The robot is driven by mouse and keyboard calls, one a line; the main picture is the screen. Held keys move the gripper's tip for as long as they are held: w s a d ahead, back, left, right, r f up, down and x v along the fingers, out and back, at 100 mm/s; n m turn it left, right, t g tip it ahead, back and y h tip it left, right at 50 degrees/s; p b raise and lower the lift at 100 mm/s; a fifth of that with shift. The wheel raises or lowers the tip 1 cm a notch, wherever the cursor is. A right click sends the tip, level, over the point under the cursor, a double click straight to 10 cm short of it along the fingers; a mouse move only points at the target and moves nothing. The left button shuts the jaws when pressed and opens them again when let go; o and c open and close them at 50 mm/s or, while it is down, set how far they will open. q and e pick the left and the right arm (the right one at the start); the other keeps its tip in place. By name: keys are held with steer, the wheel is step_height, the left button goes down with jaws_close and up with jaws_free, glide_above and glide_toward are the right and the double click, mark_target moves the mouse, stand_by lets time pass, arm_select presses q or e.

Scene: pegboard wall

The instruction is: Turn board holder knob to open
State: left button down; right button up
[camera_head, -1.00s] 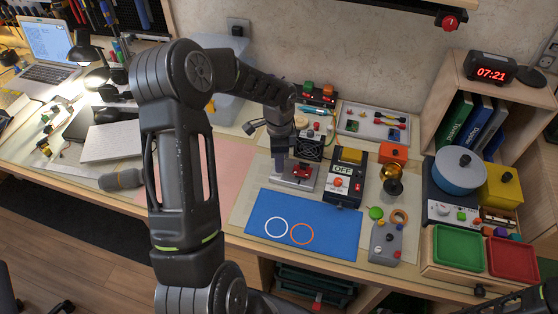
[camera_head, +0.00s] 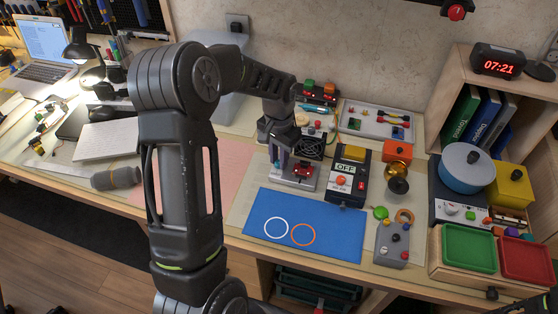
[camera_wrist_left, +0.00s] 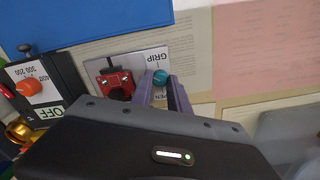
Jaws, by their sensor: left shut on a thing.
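The board holder (camera_head: 296,184) is a light grey plate on the table behind the blue mat. It carries a small red board (camera_head: 303,171), which also shows in the left wrist view (camera_wrist_left: 118,82). In that view the holder plate has the letters "GRIP" and partly hidden "PEN" beside a round teal knob (camera_wrist_left: 160,77). My left gripper (camera_head: 280,163) points down at the holder's left side. In the left wrist view its purple-grey fingers (camera_wrist_left: 163,88) are shut on the teal knob. My right gripper is not in view.
The blue mat (camera_head: 330,263) with two rings lies in front. A black box marked OFF (camera_head: 347,177) stands right of the holder, with a black fan (camera_head: 312,147) behind. Several small devices and trays crowd the right. A pink sheet (camera_head: 228,165) lies left.

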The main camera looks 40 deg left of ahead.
arm_select(q)
steer(key=n, duration=0.3)
steer(key=shift+b, duration=0.35)
steer(key=n, duration=0.3)
steer(key=shift+n, duration=0.3)
steer(key=n, duration=0.2)
steer(key=shift+n, duration=0.3)
steer(key=n, duration=0.3)
steer(key=shift+n, duration=0.3)
steer(key=n+p, duration=0.1)
steer(key=n, duration=0.2)
steer(key=shift+n, duration=0.4)
steer(key=n+p, duration=0.1)
steer(key=n, duration=0.1)
steer(key=shift+r+n, duration=0.1)
steer(key=shift+n, duration=0.2)
steer(key=n+p, duration=0.2)
steer(key=n, duration=0.1)
steer(key=shift+n, duration=0.3)
steer(key=shift+n+p, duration=0.65)
steer(key=shift+n, duration=0.75)
